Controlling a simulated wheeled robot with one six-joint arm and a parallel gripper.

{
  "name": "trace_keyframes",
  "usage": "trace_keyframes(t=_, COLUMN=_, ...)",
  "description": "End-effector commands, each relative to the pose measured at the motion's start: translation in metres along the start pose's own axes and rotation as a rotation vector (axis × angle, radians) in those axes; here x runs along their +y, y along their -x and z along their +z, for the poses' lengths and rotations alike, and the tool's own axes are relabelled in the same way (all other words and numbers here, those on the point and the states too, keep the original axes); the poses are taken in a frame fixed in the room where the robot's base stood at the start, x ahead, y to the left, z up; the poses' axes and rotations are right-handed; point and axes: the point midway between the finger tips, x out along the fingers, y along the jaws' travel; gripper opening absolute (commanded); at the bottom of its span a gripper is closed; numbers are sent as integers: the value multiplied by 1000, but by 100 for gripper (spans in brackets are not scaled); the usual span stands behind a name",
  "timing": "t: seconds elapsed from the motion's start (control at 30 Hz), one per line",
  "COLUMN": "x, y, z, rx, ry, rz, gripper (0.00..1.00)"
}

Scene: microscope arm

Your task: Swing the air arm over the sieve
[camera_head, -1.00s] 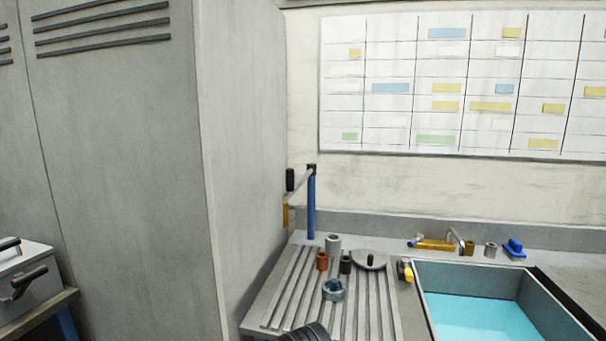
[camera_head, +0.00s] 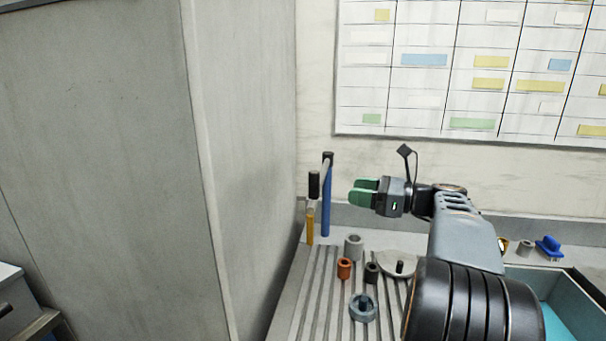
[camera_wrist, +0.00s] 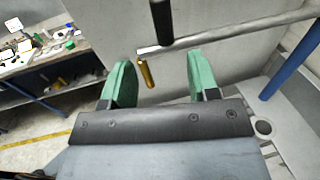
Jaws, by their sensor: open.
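The air arm has a blue upright post (camera_head: 326,205) and a grey crossbar (camera_wrist: 235,30). A black handle (camera_head: 314,184) stands at the bar's free end, and a yellow nozzle (camera_head: 310,228) hangs below it. The bar points toward the grey cabinet side. My gripper (camera_head: 360,192) is open and empty, right of the post and apart from it. In the wrist view the handle (camera_wrist: 160,20) is beyond and between the green fingers, not touched. I cannot tell surely which item is the sieve; a blue-grey ring-shaped piece (camera_head: 362,311) sits on the ribbed drainboard.
A grey cylinder (camera_head: 353,246), an orange cup (camera_head: 344,268), a dark cup (camera_head: 372,272) and a round disc with a knob (camera_head: 396,262) stand on the drainboard. The grey cabinet (camera_head: 250,170) bounds the left. A water-filled sink (camera_head: 557,325) lies right.

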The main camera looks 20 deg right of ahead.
Motion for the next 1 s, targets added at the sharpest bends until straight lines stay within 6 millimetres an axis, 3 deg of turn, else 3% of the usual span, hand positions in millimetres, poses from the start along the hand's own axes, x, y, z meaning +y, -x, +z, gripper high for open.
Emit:
trace_keyframes(t=0.17, x=-3, y=-15, z=6, rx=-23, ry=-15, rz=-3, gripper=55)
trace_keyframes(t=0.5, x=-3, y=-81, z=7, rx=-20, ry=-14, rz=-3, gripper=55)
trace_keyframes(t=0.7, x=-3, y=-111, z=8, rx=-20, ry=-14, rz=-4, gripper=55)
trace_keyframes(t=1.0, x=-4, y=-130, z=6, rx=-19, ry=-12, rz=-6, gripper=55)
